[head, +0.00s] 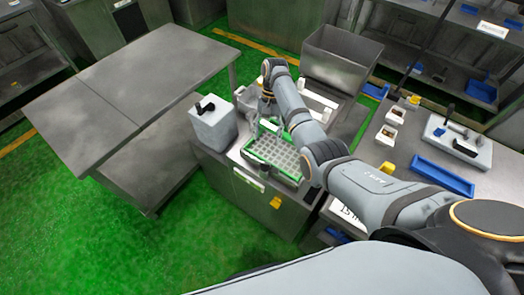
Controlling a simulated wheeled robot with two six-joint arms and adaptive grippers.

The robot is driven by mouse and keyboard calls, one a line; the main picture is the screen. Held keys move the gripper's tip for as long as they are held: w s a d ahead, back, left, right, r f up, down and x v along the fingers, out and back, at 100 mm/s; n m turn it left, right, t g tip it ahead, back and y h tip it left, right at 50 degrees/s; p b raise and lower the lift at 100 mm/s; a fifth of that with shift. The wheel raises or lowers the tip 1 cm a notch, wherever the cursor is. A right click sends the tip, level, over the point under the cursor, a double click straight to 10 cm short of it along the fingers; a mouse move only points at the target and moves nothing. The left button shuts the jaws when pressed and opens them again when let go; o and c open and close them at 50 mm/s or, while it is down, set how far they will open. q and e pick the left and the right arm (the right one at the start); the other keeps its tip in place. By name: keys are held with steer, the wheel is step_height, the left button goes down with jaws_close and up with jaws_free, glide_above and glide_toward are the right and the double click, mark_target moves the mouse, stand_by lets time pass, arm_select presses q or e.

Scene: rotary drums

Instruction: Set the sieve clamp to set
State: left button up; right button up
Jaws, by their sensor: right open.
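A sieve (272,152) with a pale grid and a green frame lies on top of a grey metal cabinet (235,185) in the middle of the view. My right arm reaches in from the lower right and bends down over the far side of this sieve. My right gripper (262,124) is open and points down near the sieve's far left edge. The sieve clamp is not clear; it is too small or hidden by the gripper and arm. I cannot tell its setting or whether the gripper touches it. My left gripper is not in view.
A grey box with a black handle (212,122) stands left of the sieve. A steel hopper (341,58) stands behind. A bare metal table (135,85) is at left. The right bench holds a blue tray (442,175) and small boxes. Green floor is free at lower left.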

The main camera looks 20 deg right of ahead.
mark_target(265, 162)
steer(key=x, duration=0.4)
steer(key=s+p+x, duration=0.1)
steer(key=x, duration=0.2)
steer(key=shift+s+a+f, duration=0.1)
steer(key=shift+s, duration=0.1)
steer(key=shift+x, duration=1.25)
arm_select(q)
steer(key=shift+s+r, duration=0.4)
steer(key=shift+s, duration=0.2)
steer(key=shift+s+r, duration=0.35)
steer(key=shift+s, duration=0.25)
arm_select(e)
steer(key=shift+s, duration=0.1)
steer(key=c, duration=1.2)
